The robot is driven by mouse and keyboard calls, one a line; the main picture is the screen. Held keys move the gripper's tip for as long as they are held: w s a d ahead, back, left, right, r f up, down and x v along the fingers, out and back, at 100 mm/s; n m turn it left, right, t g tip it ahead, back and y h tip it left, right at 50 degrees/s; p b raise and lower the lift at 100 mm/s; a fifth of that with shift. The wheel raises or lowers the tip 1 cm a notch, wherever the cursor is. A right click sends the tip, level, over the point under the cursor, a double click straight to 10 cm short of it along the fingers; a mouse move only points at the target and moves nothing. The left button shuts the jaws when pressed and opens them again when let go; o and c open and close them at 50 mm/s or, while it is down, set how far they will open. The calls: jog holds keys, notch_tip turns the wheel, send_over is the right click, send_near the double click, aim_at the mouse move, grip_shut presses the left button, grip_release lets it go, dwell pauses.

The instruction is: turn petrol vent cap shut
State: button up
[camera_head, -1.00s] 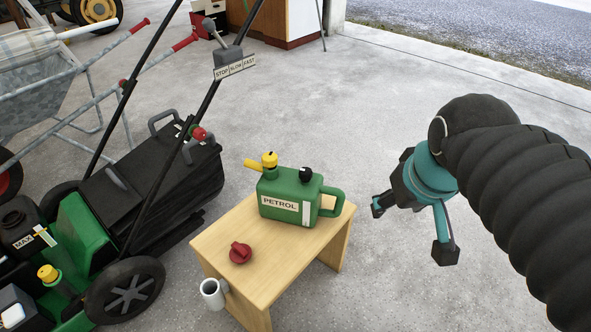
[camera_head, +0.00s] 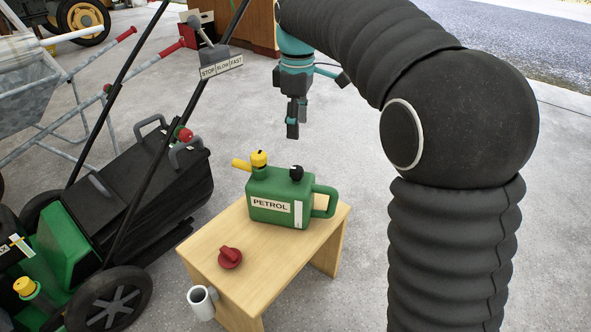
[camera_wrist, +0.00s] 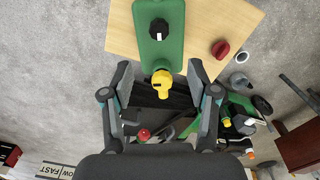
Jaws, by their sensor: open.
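The green petrol can (camera_head: 266,186) stands upright on the small wooden table (camera_head: 232,281). Its black vent cap (camera_head: 296,172) sits on top near the handle. A yellow spout fitting (camera_head: 258,158) is at the can's other end. My gripper (camera_head: 292,130) hangs above and behind the can, pointing down, apart from it. In the wrist view, my gripper (camera_wrist: 160,72) is open and empty. There the yellow fitting (camera_wrist: 161,82) shows between the fingers, and the vent cap (camera_wrist: 159,29), with a white mark, lies beyond the fingertips.
A green lawnmower (camera_head: 70,240) with a long black handle stands to the left. The floor behind the table is clear.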

aim_at(295, 168)
jog(key=f+b, duration=0.1)
jog(key=f, duration=0.6)
jog(key=f+b, duration=0.1)
jog(key=f, duration=0.6)
jog(key=shift+w+a+b, duration=0.2)
jog(key=shift+b, duration=0.1)
grip_shut()
